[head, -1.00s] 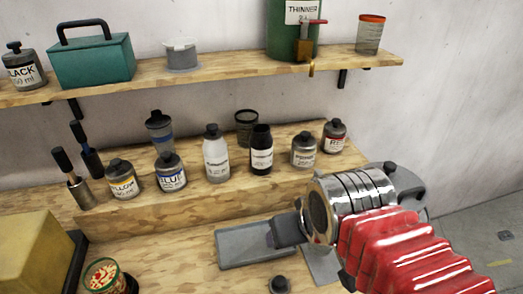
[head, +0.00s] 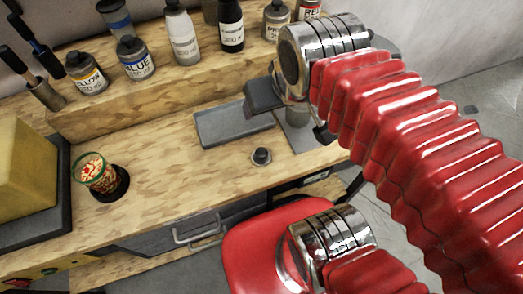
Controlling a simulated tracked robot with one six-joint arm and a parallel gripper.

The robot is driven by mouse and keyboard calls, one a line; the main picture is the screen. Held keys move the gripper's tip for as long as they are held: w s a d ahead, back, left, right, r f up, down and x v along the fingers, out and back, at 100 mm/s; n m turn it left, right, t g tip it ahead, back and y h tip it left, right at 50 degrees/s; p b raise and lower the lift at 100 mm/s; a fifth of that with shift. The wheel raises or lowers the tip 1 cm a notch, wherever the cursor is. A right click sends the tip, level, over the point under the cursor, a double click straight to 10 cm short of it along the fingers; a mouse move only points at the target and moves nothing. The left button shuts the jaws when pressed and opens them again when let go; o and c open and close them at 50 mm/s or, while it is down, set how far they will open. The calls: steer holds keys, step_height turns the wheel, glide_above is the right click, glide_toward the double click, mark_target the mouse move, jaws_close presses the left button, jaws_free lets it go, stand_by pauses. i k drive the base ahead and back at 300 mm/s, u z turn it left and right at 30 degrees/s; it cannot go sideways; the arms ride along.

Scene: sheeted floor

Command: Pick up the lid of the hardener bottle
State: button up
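A small dark round cap with a raised knob (head: 261,156) lies on the wooden bench, just in front of the grey tray. It looks like a bottle lid. A white bottle (head: 183,35) and a black bottle (head: 230,25) stand on the raised step behind; their labels are too small to read, so I cannot tell which is the hardener. My gripper (head: 285,108) is above the tray's right end, behind and to the right of the cap, and apart from it. The chrome wrist and red sleeve hide much of it, so its opening does not show.
The shallow grey tray (head: 222,127) lies behind the cap. Yellow (head: 85,75) and blue (head: 136,60) paint bottles stand on the step. A red seat (head: 262,245) is below the bench edge. Bench left of the cap is clear.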

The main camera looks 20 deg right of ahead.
mark_target(260, 157)
steer(key=u, duration=0.3)
steer(key=k, duration=0.75)
steer(key=u, duration=0.55)
steer(key=k, duration=0.6)
steer(key=u, duration=0.05)
steer(key=i, duration=0.95)
steer(key=u, duration=0.25)
